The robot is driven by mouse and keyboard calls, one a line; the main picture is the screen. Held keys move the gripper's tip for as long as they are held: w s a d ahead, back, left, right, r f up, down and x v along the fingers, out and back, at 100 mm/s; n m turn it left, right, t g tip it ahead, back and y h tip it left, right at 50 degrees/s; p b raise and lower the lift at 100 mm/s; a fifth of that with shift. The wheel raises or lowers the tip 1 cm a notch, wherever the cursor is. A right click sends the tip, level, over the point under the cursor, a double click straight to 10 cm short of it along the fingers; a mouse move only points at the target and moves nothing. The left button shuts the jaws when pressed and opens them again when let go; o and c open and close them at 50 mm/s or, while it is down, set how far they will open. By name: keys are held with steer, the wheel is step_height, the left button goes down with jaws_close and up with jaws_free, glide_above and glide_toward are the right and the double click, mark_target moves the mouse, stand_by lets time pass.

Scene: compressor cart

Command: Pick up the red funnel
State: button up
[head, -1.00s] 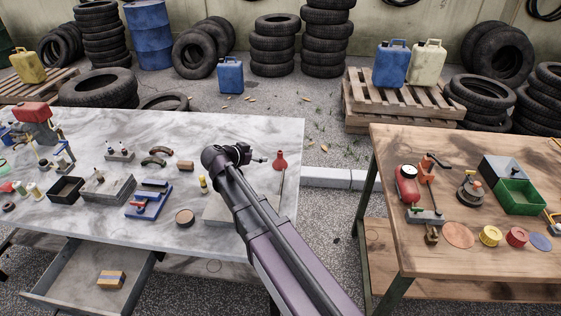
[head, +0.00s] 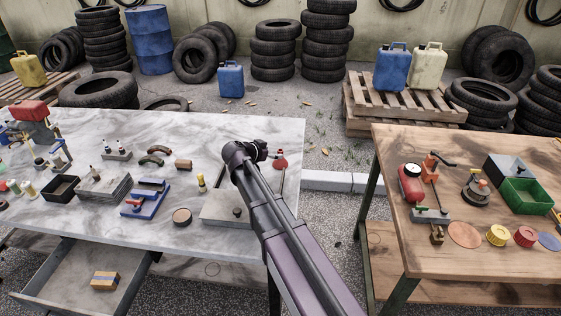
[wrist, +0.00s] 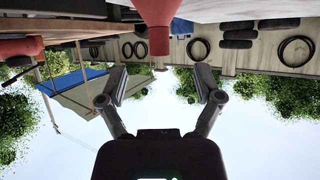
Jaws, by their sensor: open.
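The red funnel (head: 281,162) stands near the right end of the marble-topped table, partly hidden by my arm's end in the head view. My gripper (head: 270,155) is right beside it, small and dark there. The wrist view is upside down. It shows the funnel (wrist: 155,22) large at the top centre, wide part at the top edge and narrow spout pointing down the picture. My gripper's two fingers (wrist: 162,82) are spread wide and empty, one to each side of the spout's line. I see no contact between fingers and funnel.
The marble table (head: 245,128) also holds a flat grey block (head: 222,208), a round tin (head: 182,216) and a yellow-topped small item (head: 202,183) left of my arm. A wooden bench (head: 400,150) with several parts stands at the right, across a gap.

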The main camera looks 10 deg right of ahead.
mark_target(278, 152)
steer(key=shift+f, duration=0.1)
steer(key=b+x, duration=0.2)
steer(key=x, duration=0.1)
steer(key=shift+w+d+f, duration=0.15)
steer(key=shift+w, duration=0.05)
steer(key=shift+x, duration=0.8)
steer(key=c, duration=1)
